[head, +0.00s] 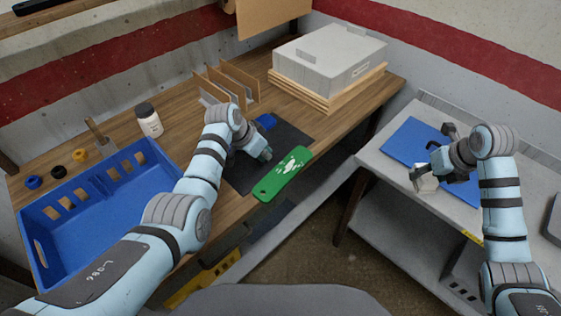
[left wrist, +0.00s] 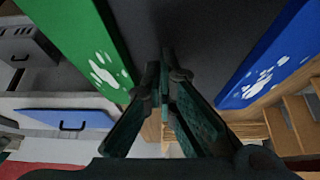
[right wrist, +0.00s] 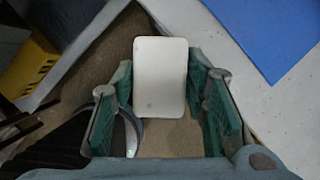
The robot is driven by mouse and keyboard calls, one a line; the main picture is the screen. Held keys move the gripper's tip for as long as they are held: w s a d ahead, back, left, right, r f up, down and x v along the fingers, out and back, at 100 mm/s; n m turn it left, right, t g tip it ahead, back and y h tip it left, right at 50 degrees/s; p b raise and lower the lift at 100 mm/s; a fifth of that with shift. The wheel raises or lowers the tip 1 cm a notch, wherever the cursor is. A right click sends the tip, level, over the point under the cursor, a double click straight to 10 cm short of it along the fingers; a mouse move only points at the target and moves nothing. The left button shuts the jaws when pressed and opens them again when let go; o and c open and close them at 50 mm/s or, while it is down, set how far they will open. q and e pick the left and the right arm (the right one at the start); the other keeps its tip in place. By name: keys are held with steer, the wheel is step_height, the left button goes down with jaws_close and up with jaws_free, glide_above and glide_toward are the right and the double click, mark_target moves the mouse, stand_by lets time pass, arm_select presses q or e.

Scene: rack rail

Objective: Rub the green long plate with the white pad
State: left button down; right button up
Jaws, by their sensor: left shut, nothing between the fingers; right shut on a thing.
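The green long plate (head: 283,175) has white blotches on its face and lies at the front edge of a dark mat (head: 243,176), partly past the table edge. It also shows in the left wrist view (left wrist: 82,38). My left gripper (head: 264,154) is shut and empty, over the mat just beside the green plate. A blue plate with white blotches shows in the left wrist view (left wrist: 268,62) and, mostly hidden behind the arm, in the head view (head: 266,121). My right gripper (head: 424,177) is shut on the white pad (right wrist: 160,78), at the grey side table's near edge.
A blue crate (head: 110,240) stands at the left of the wooden table, with a white jar (head: 149,120) behind it. Wooden dividers (head: 228,84) and a grey box (head: 330,55) are at the back. A blue panel (head: 408,143) lies on the side table (head: 374,160). A floor gap separates the tables.

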arm_select(q)
steer(key=shift+f+b, duration=0.4)
steer(key=shift+f, duration=0.2)
arm_select(e)
steer(key=shift+f, duration=0.45)
